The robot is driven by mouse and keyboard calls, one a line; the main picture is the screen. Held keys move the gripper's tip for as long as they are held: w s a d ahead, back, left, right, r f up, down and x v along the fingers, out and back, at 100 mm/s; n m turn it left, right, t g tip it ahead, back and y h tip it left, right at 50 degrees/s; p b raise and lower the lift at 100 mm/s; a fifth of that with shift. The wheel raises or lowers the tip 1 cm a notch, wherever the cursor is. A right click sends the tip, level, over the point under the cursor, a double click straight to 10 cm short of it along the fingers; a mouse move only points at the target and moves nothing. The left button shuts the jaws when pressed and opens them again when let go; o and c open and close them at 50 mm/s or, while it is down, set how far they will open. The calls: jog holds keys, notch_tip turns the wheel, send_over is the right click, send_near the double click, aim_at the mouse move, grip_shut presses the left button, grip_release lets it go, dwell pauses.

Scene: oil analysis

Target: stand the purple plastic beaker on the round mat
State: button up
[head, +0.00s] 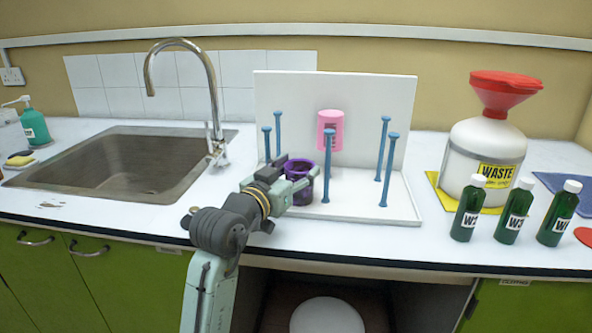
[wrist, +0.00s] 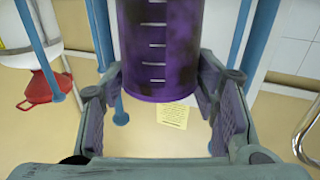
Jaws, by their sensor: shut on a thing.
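The purple plastic beaker (head: 301,190) stands upright, mouth up, at the left front of a white peg rack. My gripper (head: 296,184) reaches it from the front left and is shut on it. In the wrist view the dark-stained purple beaker (wrist: 160,50), with white graduation marks, sits between the two fingers of my gripper (wrist: 165,80). I cannot tell whether the beaker touches the rack's base.
Blue pegs (head: 328,165) rise around the beaker, and a pink beaker (head: 331,130) is at the white back panel (head: 285,100). Several green bottles (head: 510,215) and a white waste container (head: 485,150) with red funnel stand right. A sink (head: 120,165) lies left.

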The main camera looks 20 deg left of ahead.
jog(key=o, duration=0.8)
jog(key=shift+f, duration=0.1)
